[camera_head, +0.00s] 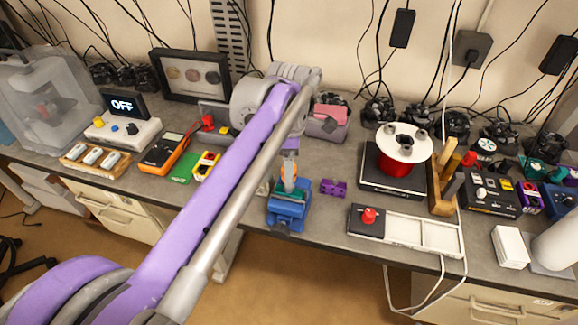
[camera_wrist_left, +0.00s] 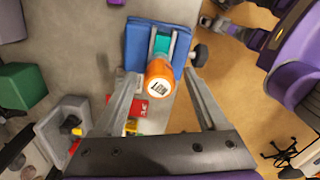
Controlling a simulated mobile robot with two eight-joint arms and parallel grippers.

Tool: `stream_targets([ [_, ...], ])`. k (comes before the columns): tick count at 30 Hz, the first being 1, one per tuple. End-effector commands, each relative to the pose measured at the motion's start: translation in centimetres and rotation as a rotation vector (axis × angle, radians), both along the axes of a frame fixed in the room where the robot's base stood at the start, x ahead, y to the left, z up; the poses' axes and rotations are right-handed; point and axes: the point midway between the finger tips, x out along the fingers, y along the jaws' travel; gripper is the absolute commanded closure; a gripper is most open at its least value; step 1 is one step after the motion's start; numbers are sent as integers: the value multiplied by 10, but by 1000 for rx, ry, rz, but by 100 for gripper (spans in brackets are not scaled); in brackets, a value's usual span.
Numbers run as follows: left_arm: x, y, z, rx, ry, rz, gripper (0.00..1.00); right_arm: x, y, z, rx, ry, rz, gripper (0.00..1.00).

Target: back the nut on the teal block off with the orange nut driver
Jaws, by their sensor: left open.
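The orange nut driver (camera_head: 289,172) stands upright over the teal block. In the left wrist view its orange handle (camera_wrist_left: 161,84), with a white label on its end, points toward the camera. The teal block (camera_wrist_left: 162,42) sits in a blue vise (camera_wrist_left: 139,42) near the bench's front edge; the vise also shows in the head view (camera_head: 289,211). The nut is hidden under the driver. My left gripper (camera_wrist_left: 163,76) is open, with one finger on either side of the handle. My right gripper is in neither view.
A purple part (camera_head: 333,188) lies just right of the vise. An orange multimeter (camera_head: 165,152) is to the left. A tray with a red knob (camera_head: 402,229) and a red spool (camera_head: 399,166) are to the right. My left arm covers the middle of the bench.

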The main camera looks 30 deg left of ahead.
Motion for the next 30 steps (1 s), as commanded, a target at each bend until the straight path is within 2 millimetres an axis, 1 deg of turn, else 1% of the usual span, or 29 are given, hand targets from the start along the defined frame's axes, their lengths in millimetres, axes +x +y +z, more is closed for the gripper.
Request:
stream_targets([
  [15,0,0,1,1,-1,-774,25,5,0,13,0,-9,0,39],
  [19,0,0,1,1,0,-952,25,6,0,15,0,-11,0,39],
  [23,0,0,1,1,0,-1045,25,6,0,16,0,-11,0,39],
  [29,0,0,0,1,0,-1057,25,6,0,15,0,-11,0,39],
  [30,0,0,0,1,0,-1056,29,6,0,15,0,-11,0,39],
])
